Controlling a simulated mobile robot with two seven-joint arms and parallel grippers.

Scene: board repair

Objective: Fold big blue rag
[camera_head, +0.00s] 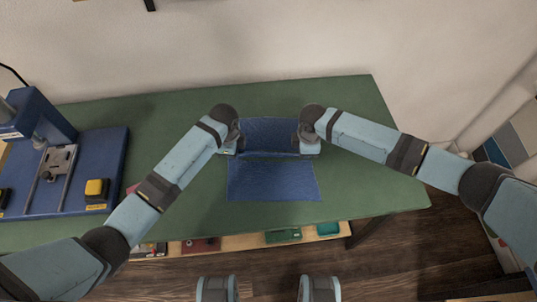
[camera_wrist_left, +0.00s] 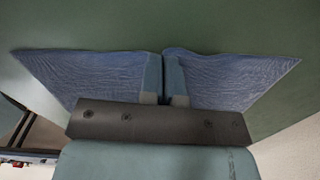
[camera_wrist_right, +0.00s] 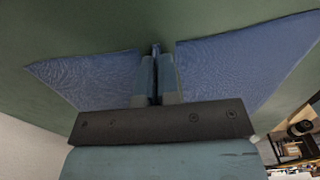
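The big blue rag (camera_head: 272,181) lies on the green tabletop, with a raised crease running across it between my two grippers. My left gripper (camera_head: 235,149) is at the left end of this crease, and my right gripper (camera_head: 306,148) is at the right end. In the left wrist view the fingers are nearly together, with the rag (camera_wrist_left: 90,75) spreading on both sides and a narrow strip pinched between them. In the right wrist view a ridge of the rag (camera_wrist_right: 225,70) stands up between the closed fingers. The fingertips are mostly hidden in the head view.
A blue machine (camera_head: 40,120) with a yellow button block stands at the table's left. A lower shelf (camera_head: 255,240) under the front edge holds several small items.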

